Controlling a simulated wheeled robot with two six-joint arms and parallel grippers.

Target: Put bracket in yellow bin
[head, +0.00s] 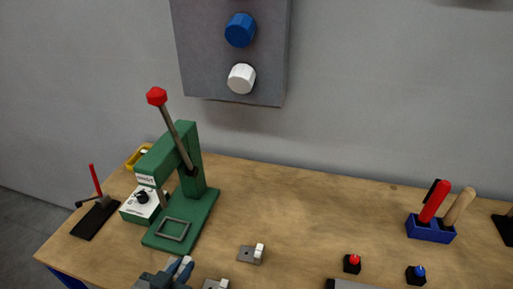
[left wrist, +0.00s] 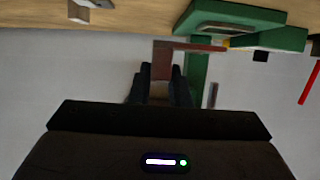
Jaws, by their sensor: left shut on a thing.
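My left gripper (head: 180,265) is low in the head view, in front of the green press. In the left wrist view my left gripper (left wrist: 161,72) is shut on a reddish-brown L-shaped piece, which I take to be the bracket (left wrist: 163,58). One leg runs between the fingers and the other reaches right. The yellow bin (head: 137,157) shows only partly, behind the press at the table's back left. My right gripper is not in view.
The green press (head: 192,150) with its red-knobbed lever stands between my left gripper and the yellow bin. A small plate with a white block (head: 252,254) lies to the right. A black stand (head: 95,219) is at the left.

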